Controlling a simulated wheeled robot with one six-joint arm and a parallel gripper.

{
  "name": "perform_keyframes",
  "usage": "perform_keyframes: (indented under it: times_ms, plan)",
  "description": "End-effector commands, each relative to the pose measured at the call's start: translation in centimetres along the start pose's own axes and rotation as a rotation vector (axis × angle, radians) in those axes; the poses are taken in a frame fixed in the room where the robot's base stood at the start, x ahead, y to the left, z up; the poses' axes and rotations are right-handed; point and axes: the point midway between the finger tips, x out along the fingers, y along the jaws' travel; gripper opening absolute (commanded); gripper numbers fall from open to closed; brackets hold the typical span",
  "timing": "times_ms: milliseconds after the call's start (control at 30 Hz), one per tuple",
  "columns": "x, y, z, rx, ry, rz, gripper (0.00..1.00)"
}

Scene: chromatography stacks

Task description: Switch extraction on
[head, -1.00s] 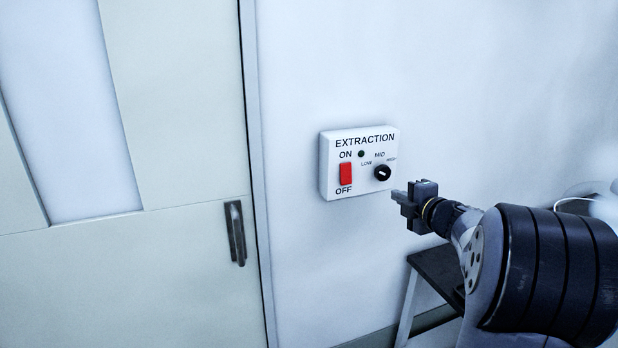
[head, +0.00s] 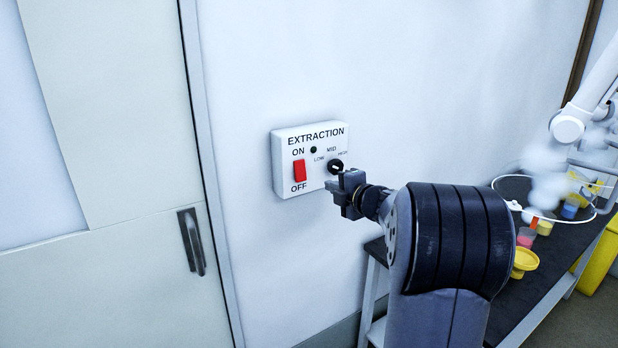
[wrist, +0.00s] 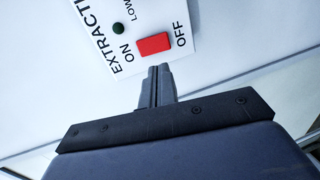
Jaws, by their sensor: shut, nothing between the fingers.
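A white box (head: 282,143) labelled EXTRACTION is on the wall, with a red rocker switch (head: 299,171) between the words ON above and OFF below. A dark indicator (head: 313,150) and a black knob (head: 336,167) with LOW, MID and HIGH marks sit to its right. My gripper (head: 330,186) is shut and empty, in front of the box's lower right corner in the head view. In the wrist view the shut fingertips (wrist: 159,68) appear just below the red switch (wrist: 154,44). I cannot tell whether they touch the box. The indicator also shows dark there (wrist: 118,28).
A door with a dark handle (head: 191,242) is left of the box. A dark-topped bench (head: 540,285) stands to the right, with coloured cups, a yellow funnel (head: 524,262) and a white extraction arm with pale vapour (head: 546,165). The wall around the box is bare.

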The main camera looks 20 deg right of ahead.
Motion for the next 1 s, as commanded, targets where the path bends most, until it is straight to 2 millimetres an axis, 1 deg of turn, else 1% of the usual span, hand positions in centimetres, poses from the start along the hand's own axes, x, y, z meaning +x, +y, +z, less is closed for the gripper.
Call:
perform_keyframes:
  times_ms: [33, 200, 400, 500, 700, 833, 1000]
  plan:
    - [1.0, 0.1, -0.1, 0.001, 0.004, -0.001, 0.0]
    - [4.3, 0.2, -0.1, 0.001, 0.004, -0.001, 0.0]
    - [8.0, 0.1, -0.1, 0.0, 0.003, -0.002, 0.0]
    - [9.4, 0.2, -0.1, 0.0, 0.002, 0.0, 0.0]
    - [11.2, 0.1, 0.0, -0.001, 0.0, -0.001, 0.0]
    - [11.6, 0.1, 0.0, 0.0, 0.0, 0.0, 0.0]
    - [11.7, 0.0, 0.0, 0.0, 0.0, 0.0, 0.0]
